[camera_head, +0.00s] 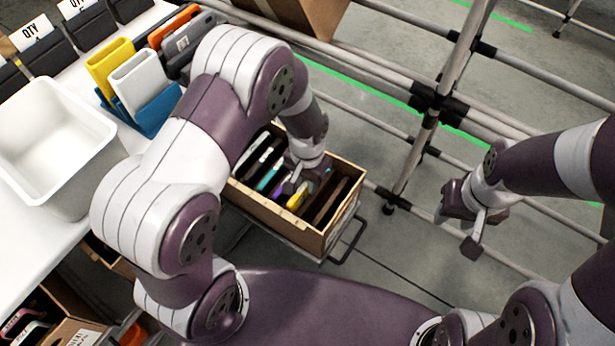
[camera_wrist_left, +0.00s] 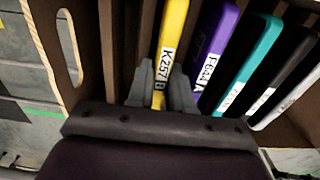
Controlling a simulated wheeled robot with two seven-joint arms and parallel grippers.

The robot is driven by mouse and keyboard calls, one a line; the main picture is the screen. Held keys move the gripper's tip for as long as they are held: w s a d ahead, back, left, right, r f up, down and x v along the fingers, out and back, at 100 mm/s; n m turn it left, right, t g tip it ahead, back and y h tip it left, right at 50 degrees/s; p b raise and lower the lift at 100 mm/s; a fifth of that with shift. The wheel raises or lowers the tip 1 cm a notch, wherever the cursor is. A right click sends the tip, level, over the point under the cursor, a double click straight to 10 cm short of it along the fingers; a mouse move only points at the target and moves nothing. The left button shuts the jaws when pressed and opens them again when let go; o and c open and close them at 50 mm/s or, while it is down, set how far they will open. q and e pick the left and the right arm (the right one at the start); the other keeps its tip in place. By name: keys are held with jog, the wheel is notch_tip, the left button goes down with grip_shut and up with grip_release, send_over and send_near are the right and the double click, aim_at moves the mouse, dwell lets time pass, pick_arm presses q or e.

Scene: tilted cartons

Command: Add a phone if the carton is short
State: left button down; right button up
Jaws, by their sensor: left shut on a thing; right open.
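The brown carton (camera_head: 277,222) stands on a stand beside the bench, with phones upright between dividers. My left gripper (camera_wrist_left: 160,92) is shut on a yellow phone (camera_wrist_left: 172,32) labelled K257 B, low among the dividers. In the head view the yellow phone (camera_head: 297,200) shows below my left gripper (camera_head: 301,178). A purple phone (camera_wrist_left: 216,50), a teal phone (camera_wrist_left: 252,62), a black one (camera_wrist_left: 283,72) and a pale one (camera_wrist_left: 292,100) stand beside it. The slots at the yellow phone's other side look empty. My right gripper (camera_head: 476,228) is open and empty, away from the carton.
Black bins with QTY cards line the back. A pipe rack (camera_head: 430,110) rises behind the carton. Another carton (camera_head: 60,325) sits lower left.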

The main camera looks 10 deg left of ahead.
pick_arm(q)
jog(key=shift+f, duration=0.3)
dwell(0.8)
jog(key=c, duration=0.9)
grip_release()
jog(key=shift+c, duration=0.2)
notch_tip(320, 180, up, 13)
jog(key=p, duration=0.5)
jog(key=shift+f, duration=0.15)
